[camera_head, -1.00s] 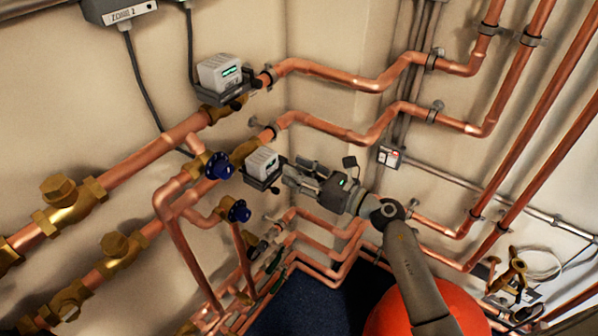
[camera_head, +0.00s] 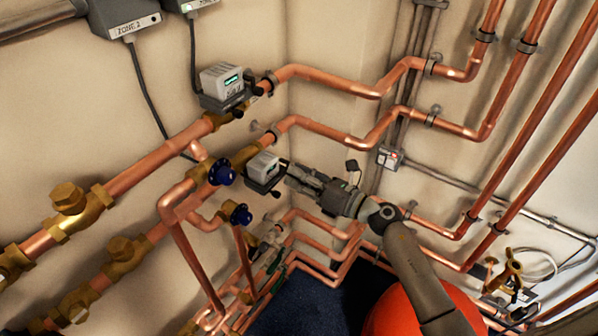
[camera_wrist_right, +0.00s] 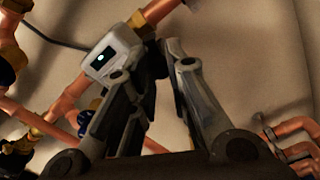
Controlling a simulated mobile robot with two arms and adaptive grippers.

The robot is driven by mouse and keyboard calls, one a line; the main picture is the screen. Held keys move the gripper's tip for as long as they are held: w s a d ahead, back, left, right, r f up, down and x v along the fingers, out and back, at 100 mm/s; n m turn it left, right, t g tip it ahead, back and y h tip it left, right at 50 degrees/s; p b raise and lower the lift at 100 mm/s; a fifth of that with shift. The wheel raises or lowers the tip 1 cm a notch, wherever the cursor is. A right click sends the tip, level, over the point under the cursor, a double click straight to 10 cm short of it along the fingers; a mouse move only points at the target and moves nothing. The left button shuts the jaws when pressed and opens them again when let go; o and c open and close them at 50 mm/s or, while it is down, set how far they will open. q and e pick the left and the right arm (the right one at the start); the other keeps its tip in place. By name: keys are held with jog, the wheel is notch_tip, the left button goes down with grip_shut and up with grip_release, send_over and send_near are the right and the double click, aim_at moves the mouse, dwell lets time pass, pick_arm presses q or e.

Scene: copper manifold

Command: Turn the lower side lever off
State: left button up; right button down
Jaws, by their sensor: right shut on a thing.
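The lower valve actuator (camera_head: 262,168) is a small pale box with a dark base on the lower horizontal copper pipe. It also shows in the right wrist view (camera_wrist_right: 112,53). My right gripper (camera_head: 288,174) reaches it from the right, with its fingertips at the actuator's right side. In the right wrist view the fingers (camera_wrist_right: 160,58) close around a dark part beside the actuator, the side lever (camera_wrist_right: 156,64). The fingers hide much of the lever, so its exact angle cannot be told. My left gripper is out of view.
The upper actuator (camera_head: 223,84) sits on the pipe above. Blue valve handles (camera_head: 222,172) stand just left of the lower actuator. Several copper pipes (camera_head: 325,237) run below my gripper. A small grey box (camera_head: 388,158) is on the wall to the right.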

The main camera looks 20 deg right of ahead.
jog(key=shift+m+p, duration=3.1)
jog(key=shift+m, duration=3.1)
jog(key=shift+f, duration=0.1)
jog(key=c, duration=1.4)
grip_release()
jog(key=shift+o, duration=0.2)
jog(key=v, duration=1.2)
jog(key=shift+d, duration=0.1)
